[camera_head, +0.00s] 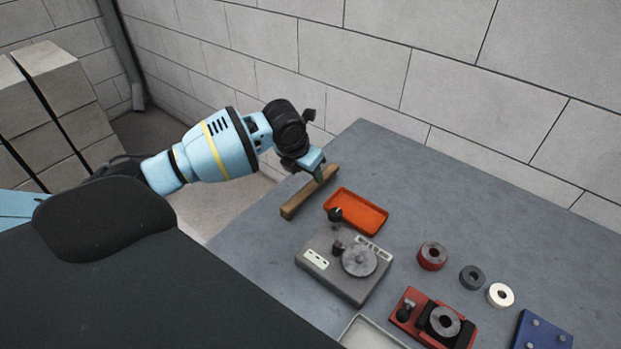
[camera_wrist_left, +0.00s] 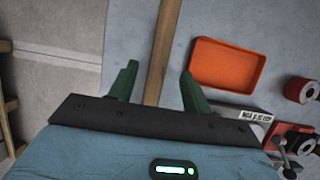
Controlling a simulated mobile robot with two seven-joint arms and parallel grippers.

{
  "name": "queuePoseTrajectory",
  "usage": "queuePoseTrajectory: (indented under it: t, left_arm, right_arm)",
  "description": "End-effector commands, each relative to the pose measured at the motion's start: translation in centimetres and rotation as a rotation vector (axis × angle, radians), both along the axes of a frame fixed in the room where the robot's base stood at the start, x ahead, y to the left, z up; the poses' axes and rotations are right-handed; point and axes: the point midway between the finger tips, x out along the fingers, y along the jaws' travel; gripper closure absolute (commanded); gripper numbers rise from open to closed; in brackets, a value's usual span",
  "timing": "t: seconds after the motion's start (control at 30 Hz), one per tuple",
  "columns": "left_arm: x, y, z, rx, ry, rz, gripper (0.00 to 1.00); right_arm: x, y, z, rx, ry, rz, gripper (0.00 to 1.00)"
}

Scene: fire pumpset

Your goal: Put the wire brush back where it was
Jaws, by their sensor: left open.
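The wire brush (camera_head: 303,199) shows as a long wooden bar lying on the grey table, left of the orange tray; its bristles cannot be made out. My left gripper (camera_head: 319,172) is over the brush's far end. In the left wrist view the green fingers of the left gripper (camera_wrist_left: 158,76) are open, one on each side of the wooden bar (camera_wrist_left: 163,55), with gaps between. Whether the bar lies at finger depth or below cannot be told. My right gripper is not in view.
The orange tray (camera_head: 368,217) is empty, close right of the brush. A grey device with a round disc (camera_head: 345,283), a red fixture (camera_head: 413,318), several rings (camera_head: 432,256) and a blue block (camera_head: 541,331) stand further right. The table (camera_head: 420,190) is clear toward the back wall.

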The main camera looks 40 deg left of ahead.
Motion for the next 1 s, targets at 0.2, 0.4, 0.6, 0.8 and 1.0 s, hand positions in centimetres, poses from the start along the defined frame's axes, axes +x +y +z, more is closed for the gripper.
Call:
queuePoseTrajectory:
  t: [0.2,0.4,0.6,0.8,1.0]
  left_arm:
    - [-1.3,0.1,3.5,0.001,-0.003,-0.001,0.51]
    - [-1.8,0.1,4.7,0.000,0.000,0.001,0.51]
    - [-1.9,0.1,4.8,0.000,0.001,0.001,0.51]
    - [-1.9,0.1,4.7,0.000,0.001,0.001,0.51]
    - [-1.9,0.1,4.7,0.000,0.001,0.001,0.51]
  right_arm:
    - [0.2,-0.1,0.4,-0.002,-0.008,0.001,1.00]
    - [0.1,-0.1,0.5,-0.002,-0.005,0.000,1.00]
    - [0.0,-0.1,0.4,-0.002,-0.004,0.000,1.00]
    - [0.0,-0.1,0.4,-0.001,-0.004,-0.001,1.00]
    - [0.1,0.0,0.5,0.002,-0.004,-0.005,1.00]
